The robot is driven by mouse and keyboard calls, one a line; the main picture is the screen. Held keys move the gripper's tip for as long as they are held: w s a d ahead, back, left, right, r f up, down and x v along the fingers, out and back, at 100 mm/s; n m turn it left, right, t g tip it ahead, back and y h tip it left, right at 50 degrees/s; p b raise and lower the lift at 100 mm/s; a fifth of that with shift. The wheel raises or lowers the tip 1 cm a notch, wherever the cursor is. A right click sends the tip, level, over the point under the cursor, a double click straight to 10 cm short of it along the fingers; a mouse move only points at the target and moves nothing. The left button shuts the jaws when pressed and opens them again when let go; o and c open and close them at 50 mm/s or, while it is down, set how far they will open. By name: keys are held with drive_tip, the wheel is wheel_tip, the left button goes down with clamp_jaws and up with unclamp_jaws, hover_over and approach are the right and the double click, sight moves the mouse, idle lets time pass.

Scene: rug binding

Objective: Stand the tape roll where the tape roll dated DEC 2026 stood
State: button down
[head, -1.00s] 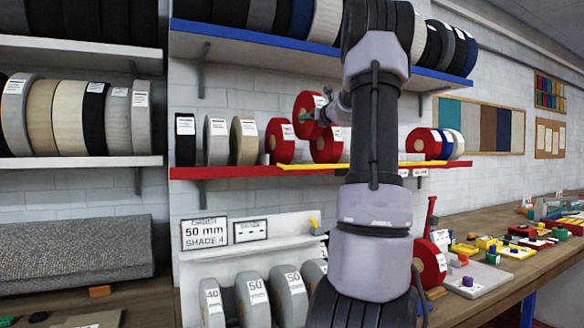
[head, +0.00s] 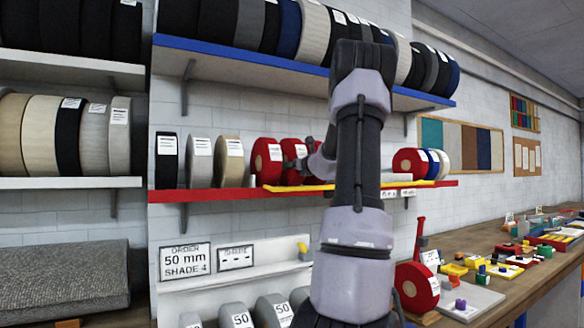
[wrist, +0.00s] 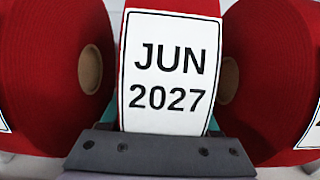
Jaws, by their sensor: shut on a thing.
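A red tape roll (wrist: 166,70) with a white label reading JUN 2027 fills the middle of the wrist view. My gripper (wrist: 160,140) is shut on it. In the head view this roll (head: 290,152) is upright on or just above the red-edged shelf (head: 215,194), and my gripper (head: 301,163) is at its front. One red roll (head: 266,162) stands to its left, and another (wrist: 270,70) is close on its right. The neighbours' dates are not readable. Whether the held roll's underside touches the shelf cannot be told.
A yellow strip (head: 345,186) runs along the shelf front below the red rolls. Black, grey and tan rolls (head: 229,162) stand to the left. Another red roll (head: 408,162) stands to the right beyond my arm. One more (head: 416,287) is on the bench. A blue-edged shelf (head: 230,61) hangs above.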

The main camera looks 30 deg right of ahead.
idle(0.3)
drive_tip(key=shift+c, duration=0.6)
unclamp_jaws()
drive_tip(key=shift+f, duration=0.2)
drive_tip(key=shift+r, duration=0.1)
drive_tip(key=shift+s, duration=0.3)
drive_tip(key=s, duration=1.1)
drive_tip(key=shift+s+a, duration=0.25)
drive_tip(key=shift+a, duration=0.1)
